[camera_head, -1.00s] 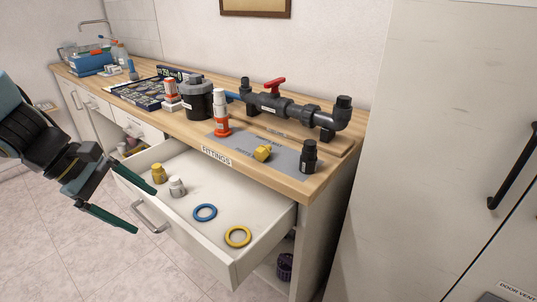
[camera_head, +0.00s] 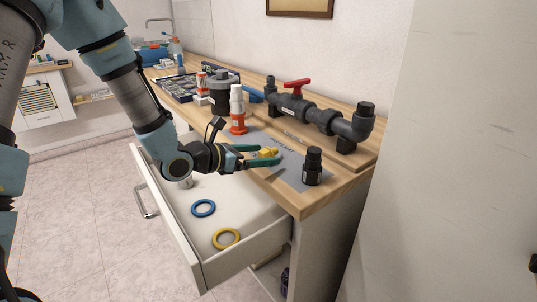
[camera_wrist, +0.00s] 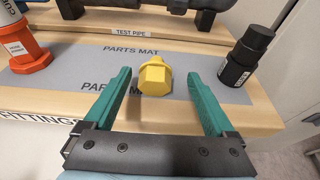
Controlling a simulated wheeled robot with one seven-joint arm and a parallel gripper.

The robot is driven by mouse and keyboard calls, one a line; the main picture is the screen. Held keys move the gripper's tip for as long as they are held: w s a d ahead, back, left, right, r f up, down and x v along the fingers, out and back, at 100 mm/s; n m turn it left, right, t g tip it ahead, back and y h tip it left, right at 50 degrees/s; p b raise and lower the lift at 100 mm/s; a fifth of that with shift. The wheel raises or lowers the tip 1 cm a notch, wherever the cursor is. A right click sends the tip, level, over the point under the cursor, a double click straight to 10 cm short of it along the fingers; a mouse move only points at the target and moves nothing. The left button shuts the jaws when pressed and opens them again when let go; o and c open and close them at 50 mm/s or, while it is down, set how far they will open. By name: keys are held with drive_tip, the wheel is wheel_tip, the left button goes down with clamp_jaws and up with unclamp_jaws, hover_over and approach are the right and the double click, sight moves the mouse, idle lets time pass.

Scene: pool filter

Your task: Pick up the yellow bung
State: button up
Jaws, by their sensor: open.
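The yellow bung (camera_head: 267,152) lies on the grey parts mat (camera_head: 305,180) on the worktop. In the wrist view the bung (camera_wrist: 154,77) shows its hexagonal head toward me. My gripper (camera_head: 270,156) is open, its green fingers reaching over the front edge of the worktop at the bung. In the wrist view the gripper (camera_wrist: 158,74) has one finger on each side of the bung, with a visible gap on both sides. I cannot tell the exact height of the fingers over the mat.
A black fitting (camera_head: 313,167) stands right of the bung, and an orange-and-white fitting (camera_head: 238,110) stands to its left. The grey test pipe (camera_head: 310,112) lies behind. Below, the open drawer (camera_head: 250,215) holds a blue ring (camera_head: 203,208), a yellow ring (camera_head: 226,238) and a whitish fitting (camera_head: 185,183).

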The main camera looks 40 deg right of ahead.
sight(276, 152)
drive_tip(key=p+x, duration=0.1)
drive_tip(key=x, duration=0.1)
drive_tip(key=p+x, duration=0.1)
drive_tip(key=x, duration=0.2)
drive_tip(key=shift+w+d, duration=0.25)
drive_tip(key=shift+d, duration=0.1)
drive_tip(key=shift+d+f, duration=0.2)
drive_tip(key=shift+d, duration=0.2)
drive_tip(key=c, duration=1.4)
drive_tip(key=shift+r, duration=0.1)
